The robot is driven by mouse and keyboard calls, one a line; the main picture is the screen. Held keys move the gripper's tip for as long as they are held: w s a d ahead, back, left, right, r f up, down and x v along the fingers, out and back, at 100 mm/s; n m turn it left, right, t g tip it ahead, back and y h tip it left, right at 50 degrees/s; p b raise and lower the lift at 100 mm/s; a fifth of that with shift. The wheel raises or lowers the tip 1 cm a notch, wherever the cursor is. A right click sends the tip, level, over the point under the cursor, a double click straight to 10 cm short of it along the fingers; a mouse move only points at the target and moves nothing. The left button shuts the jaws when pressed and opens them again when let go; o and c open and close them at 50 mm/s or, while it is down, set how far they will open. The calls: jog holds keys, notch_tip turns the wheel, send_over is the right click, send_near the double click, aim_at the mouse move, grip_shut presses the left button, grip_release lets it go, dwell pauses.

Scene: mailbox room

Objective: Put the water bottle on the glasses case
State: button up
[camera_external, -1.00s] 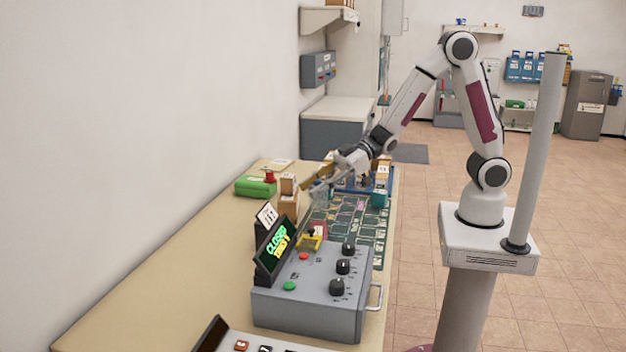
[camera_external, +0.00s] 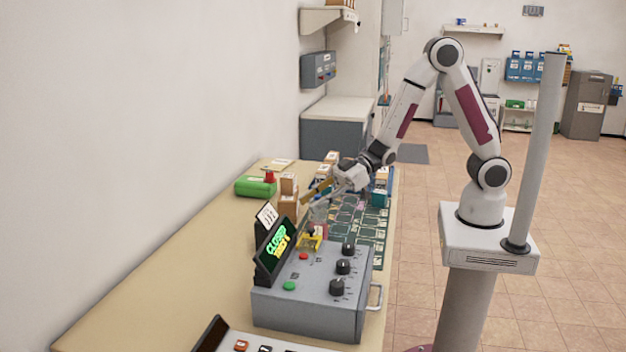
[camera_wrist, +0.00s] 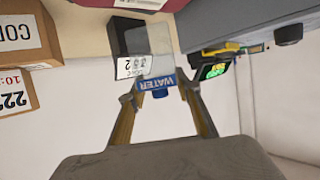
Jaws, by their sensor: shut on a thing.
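My gripper (camera_external: 316,197) is shut on the water bottle, its two fingers on either side of it. In the wrist view, the bottle (camera_wrist: 152,62) is clear, with a blue WATER label and blue cap, and appears upside down between my fingers (camera_wrist: 161,99). In the external view the bottle is faint and small, held above the counter behind the grey control box.
The grey control box (camera_external: 315,290) with knobs and the lit sign (camera_external: 275,250) stand close in front. Cardboard boxes (camera_external: 288,195) and a green case-like item (camera_external: 256,187) stand to the left. A green patterned mat (camera_external: 362,225) lies to the right. The counter's left front is clear.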

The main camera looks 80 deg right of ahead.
jog(key=shift+f, duration=1.65)
jog(key=shift+f, duration=0.15)
jog(key=o, duration=0.9)
jog(key=shift+r, duration=0.2)
jog(key=shift+v, duration=3.75)
